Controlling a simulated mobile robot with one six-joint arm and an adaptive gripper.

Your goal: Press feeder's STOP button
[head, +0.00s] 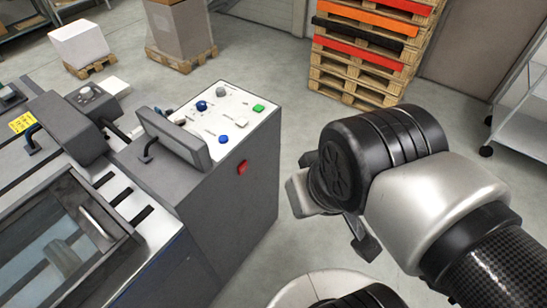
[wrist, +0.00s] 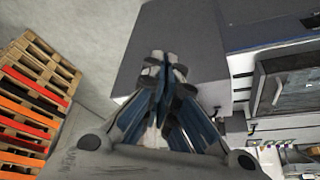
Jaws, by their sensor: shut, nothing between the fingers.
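A grey machine with a white control panel (head: 222,115) on its top stands left of my arm in the head view. The panel carries blue (head: 202,105), green (head: 258,108), grey and white round or square controls; their labels are too small to read. A red button or switch (head: 242,168) sits on the machine's side face below the panel. I cannot tell which control is the STOP button. My gripper (wrist: 166,68) is shut and empty in the wrist view, with grey machine casing beyond its tips. In the head view my wrist mostly hides it, apart from the machine.
A lever and grey flap (head: 175,140) rise beside the panel. Stacked pallets (head: 360,55) stand behind, with a metal shelf (head: 525,105) at right. Loaded pallets stand at the back left. Bare floor lies between the machine and the pallet stack.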

